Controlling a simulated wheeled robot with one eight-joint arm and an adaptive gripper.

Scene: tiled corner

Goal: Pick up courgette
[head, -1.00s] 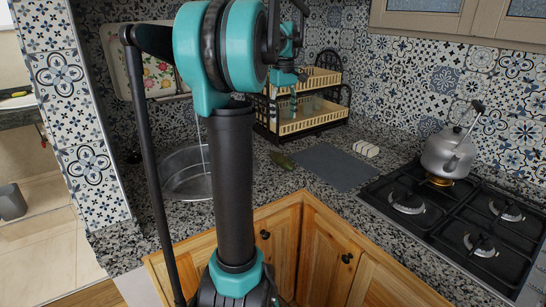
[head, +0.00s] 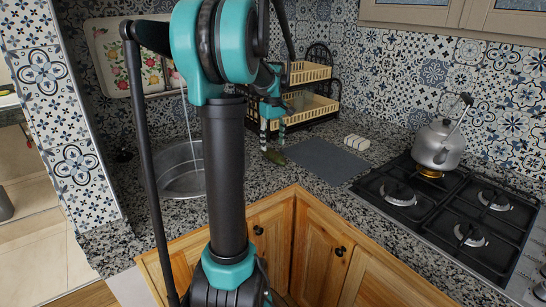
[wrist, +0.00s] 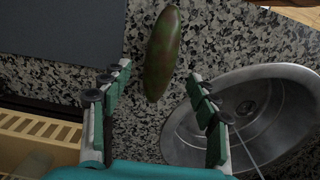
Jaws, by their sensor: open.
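The courgette (head: 275,157) is dark green with brownish patches and lies on the speckled granite counter, between the sink and the grey mat. In the wrist view the courgette (wrist: 161,55) points lengthwise away from me, its near end between the two fingertips in the picture. My gripper (head: 272,141) points down just above it in the head view. In the wrist view my gripper (wrist: 160,75) is open, with one finger on each side and a gap to the courgette. Nothing is held. Whether the fingertips are level with the courgette cannot be told.
The round metal sink (head: 168,190) is left of the courgette. The grey mat (head: 322,162) is to its right, with a whitish block (head: 356,142) beyond. A two-tier dish rack (head: 308,108) stands close behind my gripper. A kettle (head: 437,147) sits on the gas hob (head: 450,215).

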